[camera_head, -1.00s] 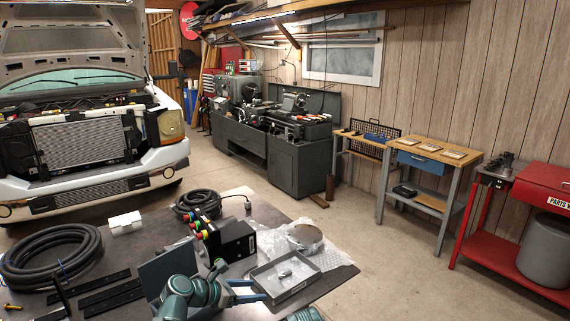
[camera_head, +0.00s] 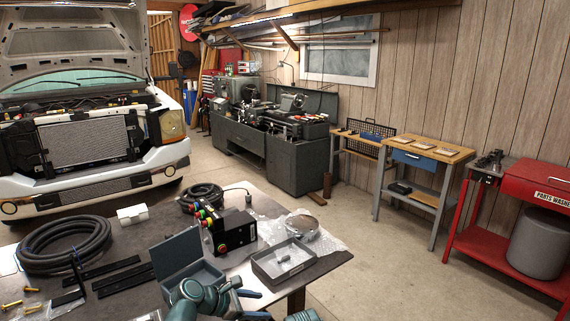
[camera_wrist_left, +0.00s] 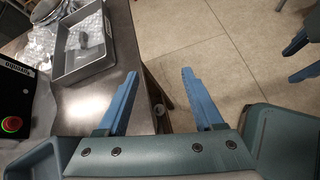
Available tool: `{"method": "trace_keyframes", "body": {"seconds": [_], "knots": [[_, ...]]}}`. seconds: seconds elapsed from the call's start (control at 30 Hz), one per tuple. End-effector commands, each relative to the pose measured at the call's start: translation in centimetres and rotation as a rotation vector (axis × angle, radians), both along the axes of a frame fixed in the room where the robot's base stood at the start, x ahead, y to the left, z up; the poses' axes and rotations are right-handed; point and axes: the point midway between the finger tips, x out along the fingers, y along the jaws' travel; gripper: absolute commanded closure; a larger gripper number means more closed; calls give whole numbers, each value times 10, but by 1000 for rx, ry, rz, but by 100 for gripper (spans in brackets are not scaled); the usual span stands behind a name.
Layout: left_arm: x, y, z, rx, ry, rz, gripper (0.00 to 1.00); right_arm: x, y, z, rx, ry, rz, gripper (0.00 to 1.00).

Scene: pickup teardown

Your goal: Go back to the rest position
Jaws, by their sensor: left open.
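My left gripper (camera_head: 252,304) is at the bottom of the head view, by the table's front right edge. In the left wrist view it (camera_wrist_left: 160,98) has its two blue fingers spread, with only the table edge and floor between them, so it is open and empty. Another pair of blue fingers, my right gripper (camera_wrist_left: 287,66), shows at the right edge of that view, spread apart over the floor with nothing visible between them. A grey tray (camera_head: 256,272) with a small grey part (camera_head: 283,259) in it lies on the table beyond my left gripper.
The dark table (camera_head: 135,232) bears an open grey-green box (camera_head: 178,252), a black control box with coloured buttons (camera_head: 236,232), bubble wrap (camera_head: 325,240), a coiled hose (camera_head: 40,262) and black strips. The floor (camera_head: 390,285) right of the table is clear.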

Motion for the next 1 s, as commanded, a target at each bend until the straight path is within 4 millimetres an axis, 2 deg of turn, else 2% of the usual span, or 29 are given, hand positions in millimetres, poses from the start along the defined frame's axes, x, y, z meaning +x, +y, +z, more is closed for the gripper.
{"method": "trace_keyframes", "body": {"seconds": [0.27,0.37,0.5,0.7,0.8,0.9,1.0], "knots": [[-38,-26,-30,278,-122,-325,31,0,0,0,0,0,0,50],[-58,-34,-44,411,-183,-509,31,0,0,0,0,0,0,50],[-96,-42,-67,641,-292,-890,31,0,0,0,0,0,0,50],[-148,-34,-88,913,-426,-1542,31,0,0,0,0,0,0,50],[-163,-26,-91,979,-457,-1793,31,0,0,0,0,0,0,50],[-173,-19,-90,1011,-471,-1971,31,0,0,0,0,0,0,50],[-177,-16,-90,1024,-477,-2070,31,0,0,0,0,0,0,50]]}}
